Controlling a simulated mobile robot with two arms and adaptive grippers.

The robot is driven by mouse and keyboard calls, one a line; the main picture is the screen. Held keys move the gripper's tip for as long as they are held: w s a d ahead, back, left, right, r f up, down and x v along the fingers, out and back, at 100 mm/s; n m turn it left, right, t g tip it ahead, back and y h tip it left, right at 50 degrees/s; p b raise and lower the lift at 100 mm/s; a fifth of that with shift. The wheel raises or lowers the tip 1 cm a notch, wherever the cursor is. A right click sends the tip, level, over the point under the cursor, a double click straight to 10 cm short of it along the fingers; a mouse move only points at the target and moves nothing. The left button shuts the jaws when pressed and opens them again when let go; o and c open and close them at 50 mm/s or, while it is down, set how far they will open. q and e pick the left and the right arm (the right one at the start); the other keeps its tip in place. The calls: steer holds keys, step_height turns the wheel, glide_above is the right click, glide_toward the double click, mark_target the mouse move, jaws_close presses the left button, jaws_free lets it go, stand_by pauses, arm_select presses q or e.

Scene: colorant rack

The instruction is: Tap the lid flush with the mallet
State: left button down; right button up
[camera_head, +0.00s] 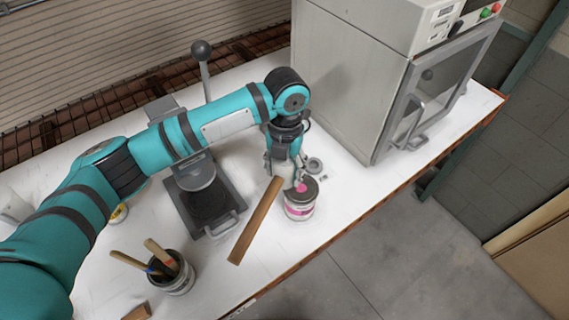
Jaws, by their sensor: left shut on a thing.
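A small can (299,211) with a white and pink label stands upright on the white bench near its front edge. Its dark round lid (311,188) shows a pink spot; I cannot tell if the lid is flush. My left gripper (283,178) is just behind and left of the can, fingers down. It is shut on the upper end of a long wooden piece, seemingly the mallet (255,222), which slants down to the left. The mallet's head is not clearly visible and is likely hidden by the gripper. My right gripper is not in view.
A press with a dark base (207,203) and knobbed lever (202,52) stands left of the can. A pot of brushes (171,276) is at the front left. A large grey cabinet (350,75) stands behind right. Small grey parts (314,165) lie behind the can.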

arm_select(q)
steer(key=shift+d+f, duration=0.1)
steer(key=shift+f, duration=0.55)
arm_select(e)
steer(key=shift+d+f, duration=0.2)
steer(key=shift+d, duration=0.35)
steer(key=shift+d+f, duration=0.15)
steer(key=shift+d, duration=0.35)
arm_select(q)
step_height(320, 180, down, 3)
steer(key=shift+b, duration=0.9)
steer(key=shift+r+p, duration=0.35)
steer(key=shift+r, duration=0.05)
step_height(320, 180, up, 5)
steer(key=p, duration=0.3)
steer(key=shift+f, duration=0.1)
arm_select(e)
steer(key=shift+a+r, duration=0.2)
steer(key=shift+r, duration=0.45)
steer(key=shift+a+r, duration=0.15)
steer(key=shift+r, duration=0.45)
arm_select(q)
steer(key=shift+f, duration=0.1)
steer(key=shift+w, duration=0.1)
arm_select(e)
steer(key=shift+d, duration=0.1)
